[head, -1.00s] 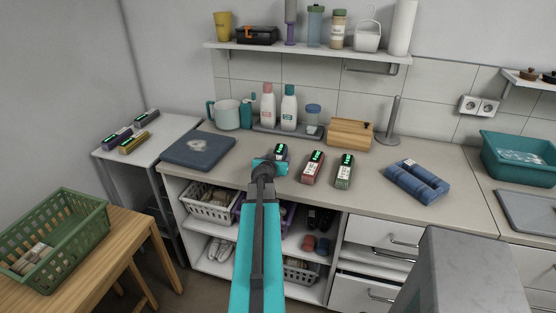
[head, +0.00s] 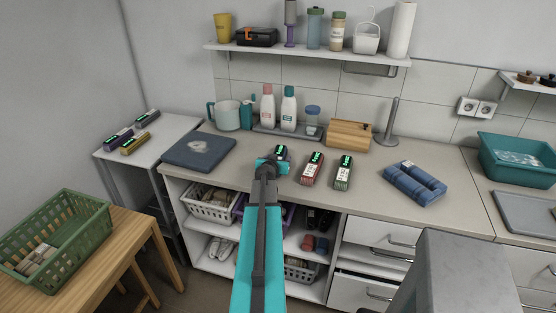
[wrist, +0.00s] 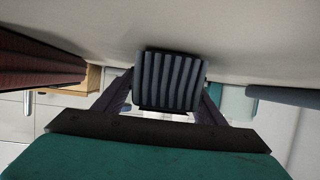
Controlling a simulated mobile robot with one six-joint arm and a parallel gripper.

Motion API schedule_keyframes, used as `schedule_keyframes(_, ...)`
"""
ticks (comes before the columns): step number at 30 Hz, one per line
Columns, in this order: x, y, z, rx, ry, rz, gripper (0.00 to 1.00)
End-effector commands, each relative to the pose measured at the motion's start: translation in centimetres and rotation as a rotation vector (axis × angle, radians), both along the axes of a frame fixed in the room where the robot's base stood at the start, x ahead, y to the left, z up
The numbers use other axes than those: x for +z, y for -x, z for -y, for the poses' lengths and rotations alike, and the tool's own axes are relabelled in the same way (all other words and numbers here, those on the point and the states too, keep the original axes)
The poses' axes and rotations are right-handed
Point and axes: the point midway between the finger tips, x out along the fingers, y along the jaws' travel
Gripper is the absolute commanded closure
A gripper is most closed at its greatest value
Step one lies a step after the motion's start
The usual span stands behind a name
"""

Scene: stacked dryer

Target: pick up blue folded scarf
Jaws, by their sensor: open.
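The blue folded scarf (head: 281,152) lies on the counter, a small dark blue bundle with a green-lit label. My gripper (head: 270,164) is right in front of it and hides much of it. In the wrist view the scarf (wrist: 172,80) shows as a ribbed blue-grey block between the two fingers. My gripper (wrist: 165,103) is open there, with one finger at each side of the scarf. I cannot tell whether the fingers touch it.
A red bundle (head: 312,169) and a green bundle (head: 343,173) lie just right of the scarf. A tray with bottles (head: 262,130) stands behind. A larger blue folded cloth (head: 415,183) lies further right. A dark blue flat cloth (head: 199,152) lies left.

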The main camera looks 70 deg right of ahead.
Motion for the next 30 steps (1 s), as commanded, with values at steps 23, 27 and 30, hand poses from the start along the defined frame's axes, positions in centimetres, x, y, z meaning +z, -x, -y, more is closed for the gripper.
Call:
schedule_keyframes(23,-0.16,-0.09,0.36,0.000,0.000,0.000,0.51)
schedule_keyframes(27,-0.16,-0.09,0.36,0.000,0.000,0.000,0.75)
schedule_keyframes(30,-0.16,-0.09,0.36,0.000,0.000,0.000,0.92)
